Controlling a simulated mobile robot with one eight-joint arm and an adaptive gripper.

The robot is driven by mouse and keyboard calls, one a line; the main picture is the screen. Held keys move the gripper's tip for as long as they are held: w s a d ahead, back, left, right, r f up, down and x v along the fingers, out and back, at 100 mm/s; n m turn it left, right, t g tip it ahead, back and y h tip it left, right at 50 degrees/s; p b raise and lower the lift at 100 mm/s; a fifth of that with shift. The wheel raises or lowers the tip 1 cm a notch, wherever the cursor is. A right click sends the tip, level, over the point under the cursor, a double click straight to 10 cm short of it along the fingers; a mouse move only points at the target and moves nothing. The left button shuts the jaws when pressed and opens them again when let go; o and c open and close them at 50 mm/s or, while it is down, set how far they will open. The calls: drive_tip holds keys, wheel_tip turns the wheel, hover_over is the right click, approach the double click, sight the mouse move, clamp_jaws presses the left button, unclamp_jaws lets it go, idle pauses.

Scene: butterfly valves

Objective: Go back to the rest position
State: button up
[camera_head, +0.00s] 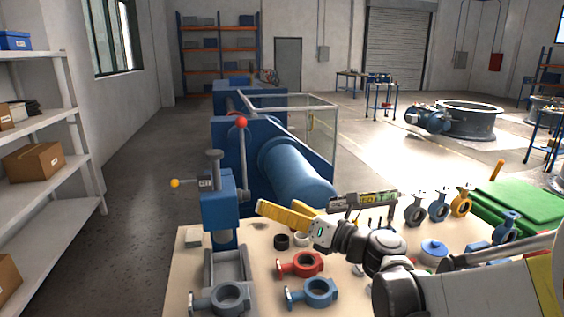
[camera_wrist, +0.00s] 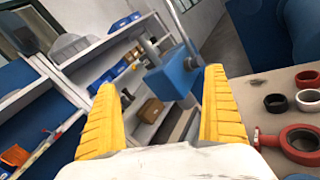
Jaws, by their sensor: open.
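My gripper (camera_head: 283,216) is raised above the workbench, its yellow ribbed fingers pointing left toward the blue bench press. In the wrist view my gripper (camera_wrist: 163,110) shows two yellow fingers spread apart with nothing between them. The blue press (camera_head: 218,207) stands at the bench's left side, with a yellow-knobbed lever and a red-knobbed lever near it. On the bench lie a red valve body (camera_head: 301,264), a blue valve body (camera_head: 313,292) and a grey valve body (camera_head: 228,297). They sit below my gripper, apart from it.
The beige workbench (camera_head: 190,262) also carries black and white rings, and several valves stand along its right back. A large blue machine (camera_head: 290,165) is behind the bench. White shelves (camera_head: 75,165) line the left wall. A green box (camera_head: 530,205) is at the right. The aisle floor is clear.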

drive_tip(key=d+r+m+t+h, duration=0.75)
drive_tip(key=d+m, duration=0.35)
drive_tip(key=m, duration=0.3)
drive_tip(key=s+d+f+m+g+h, duration=0.2)
drive_tip(key=s+d+m+h, duration=0.2)
drive_tip(key=d+m+h, duration=0.55)
drive_tip(key=s+f+m+g+y, duration=0.2)
drive_tip(key=s+f+m+g, duration=0.8)
drive_tip(key=s+f+m, duration=0.7)
drive_tip(key=s+f, duration=0.1)
drive_tip(key=s, duration=0.3)
drive_tip(key=shift+s+a+y, duration=0.2)
drive_tip(key=shift+a+y, duration=0.2)
